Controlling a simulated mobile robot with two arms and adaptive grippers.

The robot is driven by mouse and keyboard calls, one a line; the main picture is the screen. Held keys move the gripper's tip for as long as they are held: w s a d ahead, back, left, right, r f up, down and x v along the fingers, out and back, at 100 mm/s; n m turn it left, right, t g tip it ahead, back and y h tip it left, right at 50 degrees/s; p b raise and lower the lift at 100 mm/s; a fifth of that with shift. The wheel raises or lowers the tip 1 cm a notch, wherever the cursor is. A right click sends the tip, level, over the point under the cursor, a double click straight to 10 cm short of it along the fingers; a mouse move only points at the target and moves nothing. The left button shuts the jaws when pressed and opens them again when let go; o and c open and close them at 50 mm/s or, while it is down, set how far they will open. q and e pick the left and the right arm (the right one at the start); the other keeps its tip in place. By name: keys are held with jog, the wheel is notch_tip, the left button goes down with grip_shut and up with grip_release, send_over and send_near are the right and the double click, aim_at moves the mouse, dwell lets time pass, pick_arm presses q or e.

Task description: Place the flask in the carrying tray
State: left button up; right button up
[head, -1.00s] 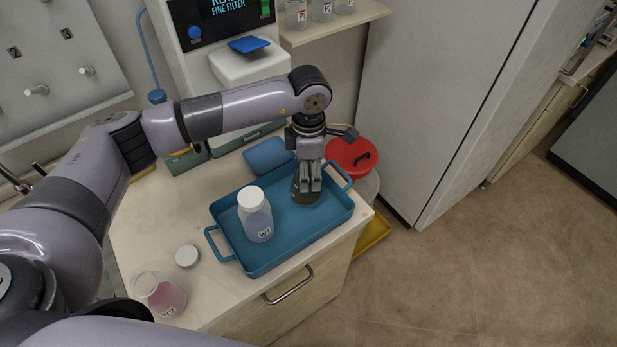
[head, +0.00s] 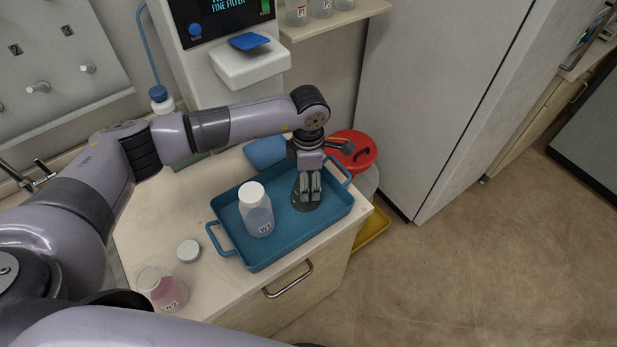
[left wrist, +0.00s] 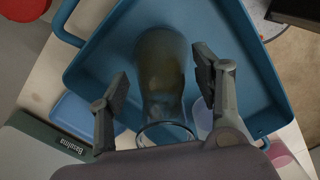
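The dark olive flask (head: 303,203) stands in the right part of the blue carrying tray (head: 278,258). In the left wrist view the flask (left wrist: 161,75) lies between my fingers, its clear rim towards the wrist. My left gripper (head: 309,190) is down over the flask from above. In the left wrist view, the fingers of my left gripper (left wrist: 163,88) are apart, with a visible gap on both sides of the flask. In the head view the fingers hide much of the flask. My right gripper is not in view.
A white-capped bottle W1 (head: 258,215) stands in the tray's left part. An open bottle W2 with pink liquid (head: 166,290) and a loose white cap (head: 188,251) are on the counter (head: 150,220). A red-lidded bin (head: 352,150) stands right behind the tray.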

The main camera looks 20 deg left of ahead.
pick_arm(q)
jog(key=shift+o, duration=0.2)
jog(key=shift+r, duration=0.2)
jog(key=shift+w+r, duration=0.1)
jog(key=shift+r, duration=0.25)
notch_tip(320, 180, up, 11)
jog(key=b, duration=0.3)
jog(key=shift+r, duration=0.15)
